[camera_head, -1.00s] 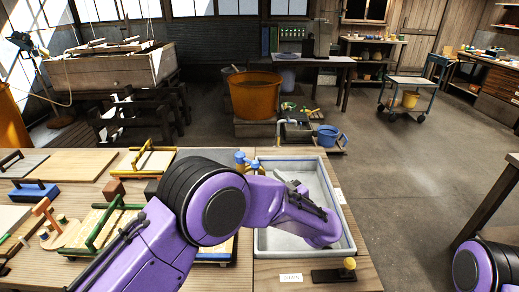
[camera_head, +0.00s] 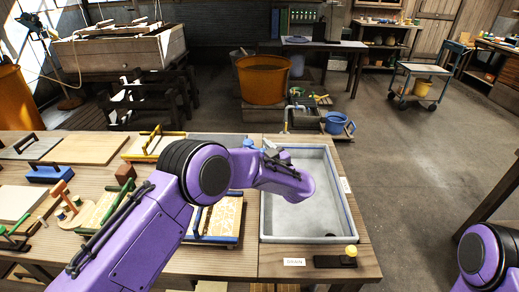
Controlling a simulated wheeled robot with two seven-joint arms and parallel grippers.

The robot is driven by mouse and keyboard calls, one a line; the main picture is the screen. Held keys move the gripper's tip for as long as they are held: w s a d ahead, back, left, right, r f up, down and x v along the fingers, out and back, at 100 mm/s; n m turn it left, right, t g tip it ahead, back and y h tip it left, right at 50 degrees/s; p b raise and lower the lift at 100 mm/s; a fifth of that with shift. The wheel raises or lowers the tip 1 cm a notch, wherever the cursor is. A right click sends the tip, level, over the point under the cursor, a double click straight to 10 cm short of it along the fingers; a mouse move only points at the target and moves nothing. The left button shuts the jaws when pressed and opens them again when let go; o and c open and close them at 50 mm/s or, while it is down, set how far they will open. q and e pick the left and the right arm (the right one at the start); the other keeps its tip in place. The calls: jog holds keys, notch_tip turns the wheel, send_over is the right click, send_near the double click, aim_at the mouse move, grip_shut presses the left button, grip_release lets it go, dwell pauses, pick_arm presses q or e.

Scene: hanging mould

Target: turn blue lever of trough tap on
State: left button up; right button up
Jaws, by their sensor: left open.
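The trough (camera_head: 350,205) is a pale grey basin with a blue rim, set in the right part of the wooden bench. The blue tap lever (camera_head: 248,143) shows small at the trough's back left corner, partly hidden behind my left arm. My left gripper (camera_head: 270,152) is at the back left of the trough, just right of the blue tap parts. It is open, small and partly hidden by my own wrist; I cannot tell whether it touches the lever. My right gripper is out of view; only part of my right arm shows at the lower right.
A black block with a yellow knob (camera_head: 350,251) and a white label (camera_head: 294,262) lie in front of the trough. Moulds and wooden boards (camera_head: 88,149) cover the bench to the left. An orange tub (camera_head: 262,80) and a blue bucket (camera_head: 335,123) stand behind.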

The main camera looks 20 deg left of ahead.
pick_arm(q)
jog(key=shift+f, duration=0.1)
grip_shut()
